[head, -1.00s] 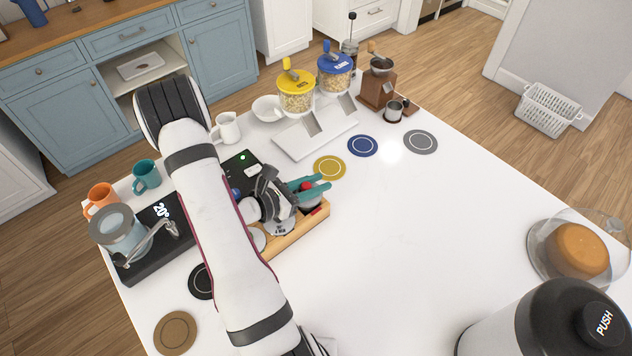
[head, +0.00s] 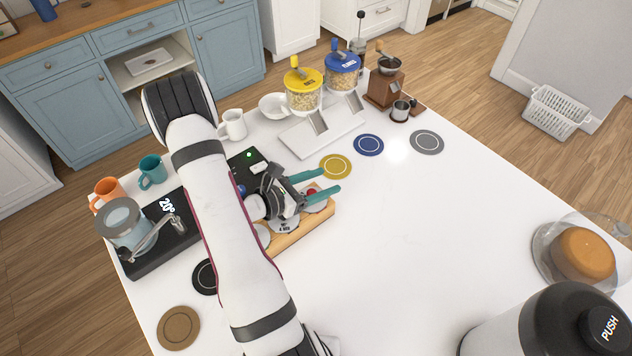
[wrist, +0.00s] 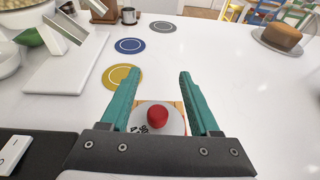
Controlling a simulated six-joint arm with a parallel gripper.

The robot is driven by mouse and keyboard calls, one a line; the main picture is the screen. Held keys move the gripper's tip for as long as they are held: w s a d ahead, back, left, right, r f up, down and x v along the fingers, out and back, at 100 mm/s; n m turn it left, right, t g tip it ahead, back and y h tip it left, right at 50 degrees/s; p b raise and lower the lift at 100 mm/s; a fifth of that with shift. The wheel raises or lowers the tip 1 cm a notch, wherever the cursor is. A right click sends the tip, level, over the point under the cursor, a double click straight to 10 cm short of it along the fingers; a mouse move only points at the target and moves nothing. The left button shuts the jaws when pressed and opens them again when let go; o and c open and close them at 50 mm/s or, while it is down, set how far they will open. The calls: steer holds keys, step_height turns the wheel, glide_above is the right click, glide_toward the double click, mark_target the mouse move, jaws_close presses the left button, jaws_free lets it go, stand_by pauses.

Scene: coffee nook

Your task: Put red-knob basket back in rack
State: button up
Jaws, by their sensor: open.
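The red-knob basket (wrist: 157,117) shows in the wrist view as a light round top with a red knob, between and below my fingers. In the head view its red knob (head: 312,191) is partly hidden by my gripper. It sits at the right end of the wooden rack (head: 305,230); whether it is fully seated I cannot tell. My gripper (head: 331,181) is open, its teal fingers spread apart above and around the knob. In the wrist view my gripper (wrist: 160,95) has clear gaps on both sides of the knob. My arm hides much of the rack.
Yellow (head: 335,166), blue (head: 368,145) and grey (head: 427,142) coasters lie beyond the rack. A white dispenser stand (head: 305,137) is at the back. The counter right of the rack is clear.

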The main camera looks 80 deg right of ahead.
steer(key=v, duration=1.5)
steer(key=shift+w+a+r, duration=0.1)
steer(key=shift+w+a, duration=0.15)
steer(key=shift+a, duration=0.05)
steer(key=a+r+m+t+y, duration=0.3)
steer(key=a+m+y, duration=0.1)
steer(key=a, duration=0.6)
steer(key=w+a+r+m+t+y, duration=0.1)
steer(key=a+r+m+t+y, duration=0.2)
steer(key=a, duration=0.8)
steer(key=w+a+r+m+t+y, duration=0.1)
steer(key=a+r+m+t+y, duration=0.3)
steer(key=a+m, duration=0.3)
steer(key=a, duration=0.4)
steer(key=shift+t+y, duration=0.3)
